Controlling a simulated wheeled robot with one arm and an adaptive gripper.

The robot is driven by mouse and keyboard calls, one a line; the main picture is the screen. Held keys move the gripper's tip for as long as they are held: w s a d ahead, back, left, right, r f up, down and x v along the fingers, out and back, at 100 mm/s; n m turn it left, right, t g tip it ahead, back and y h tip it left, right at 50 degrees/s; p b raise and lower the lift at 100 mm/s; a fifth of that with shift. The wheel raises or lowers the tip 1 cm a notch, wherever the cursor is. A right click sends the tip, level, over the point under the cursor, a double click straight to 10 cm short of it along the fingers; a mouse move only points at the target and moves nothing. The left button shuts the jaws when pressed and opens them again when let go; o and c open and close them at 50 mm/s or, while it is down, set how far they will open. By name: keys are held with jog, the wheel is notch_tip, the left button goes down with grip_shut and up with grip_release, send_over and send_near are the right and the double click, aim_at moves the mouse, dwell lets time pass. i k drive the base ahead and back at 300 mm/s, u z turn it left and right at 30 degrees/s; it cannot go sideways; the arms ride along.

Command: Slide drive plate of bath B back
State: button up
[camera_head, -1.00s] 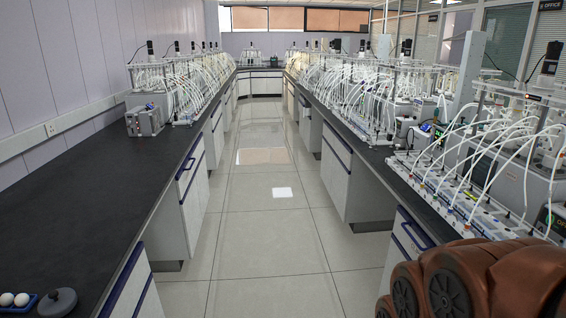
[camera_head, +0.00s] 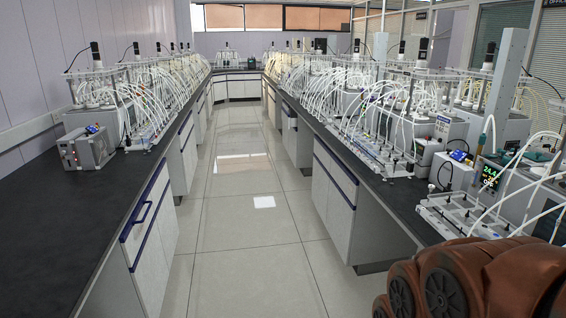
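Several reactor baths with white tubes and black motors on top stand on both benches. One bath rig (camera_head: 112,100) is on the left bench. Another rig (camera_head: 395,125) is on the right bench, partly covered by its tubes. I see no readable letter B and cannot make out a drive plate. My gripper is out of view; brown rounded parts of my arm fill the lower right corner.
A tiled aisle (camera_head: 235,235) runs clear between the benches to the far end. The left bench top (camera_head: 60,210) is bare in front of a grey box (camera_head: 86,148). Cabinets with blue-edged drawers (camera_head: 145,215) line the aisle.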

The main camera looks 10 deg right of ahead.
aim_at(419, 60)
jog(key=z, duration=0.2)
jog(key=i, duration=3.5)
jog(key=z, duration=0.15)
